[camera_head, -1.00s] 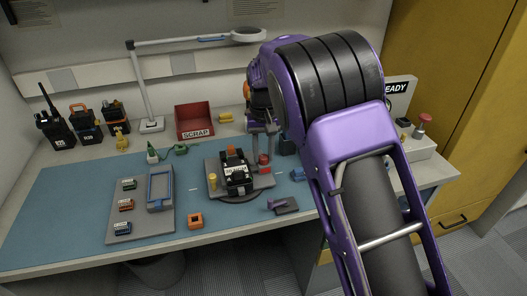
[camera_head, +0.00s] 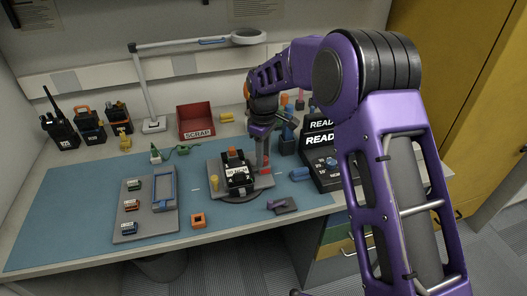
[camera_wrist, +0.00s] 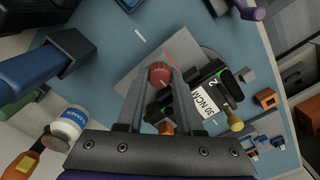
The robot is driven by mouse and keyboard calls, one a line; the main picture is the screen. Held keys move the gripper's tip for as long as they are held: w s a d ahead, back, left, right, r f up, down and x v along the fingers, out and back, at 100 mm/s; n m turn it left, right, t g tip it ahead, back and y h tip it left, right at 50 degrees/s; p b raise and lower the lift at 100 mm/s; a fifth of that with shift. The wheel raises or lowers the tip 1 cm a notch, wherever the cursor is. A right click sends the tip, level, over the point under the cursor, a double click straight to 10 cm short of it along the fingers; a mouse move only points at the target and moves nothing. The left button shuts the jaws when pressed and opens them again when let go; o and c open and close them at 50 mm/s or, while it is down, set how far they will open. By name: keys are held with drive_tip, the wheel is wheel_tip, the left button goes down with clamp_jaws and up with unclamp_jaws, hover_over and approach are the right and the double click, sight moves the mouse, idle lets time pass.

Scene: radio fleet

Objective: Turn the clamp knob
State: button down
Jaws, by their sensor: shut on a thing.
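The red clamp knob (camera_wrist: 160,76) sits between the two fingertips of my gripper (camera_wrist: 159,84) in the wrist view. My gripper is shut on the knob, with a finger on each side. In the head view my gripper (camera_head: 263,163) reaches down to the right side of the grey fixture plate (camera_head: 215,181), and the fingers partly hide the knob (camera_head: 266,169). A black radio (camera_head: 238,178) with a white label lies on the fixture beside the knob. In the wrist view the radio (camera_wrist: 208,92) is to the right of the fingers.
A yellow peg (camera_head: 214,184) stands on the fixture's left side. An orange block (camera_head: 198,220) and a small grey tool (camera_head: 282,205) lie in front. A grey tray (camera_head: 130,215) holds small modules at left. A black READY unit (camera_head: 321,160) stands to the right.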

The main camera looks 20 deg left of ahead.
drive_tip(key=n+p, duration=0.2)
drive_tip(key=n, duration=0.3)
drive_tip(key=shift+r+n, duration=0.1)
drive_tip(key=shift+n, duration=0.2)
drive_tip(key=n+p, duration=0.1)
drive_tip(key=n, duration=0.3)
drive_tip(key=shift+n, duration=0.3)
drive_tip(key=c, duration=0.5)
unclamp_jaws()
drive_tip(key=shift+c, duration=0.2)
wheel_tip(320, 180, up, 17)
drive_tip(key=shift+r, duration=0.15)
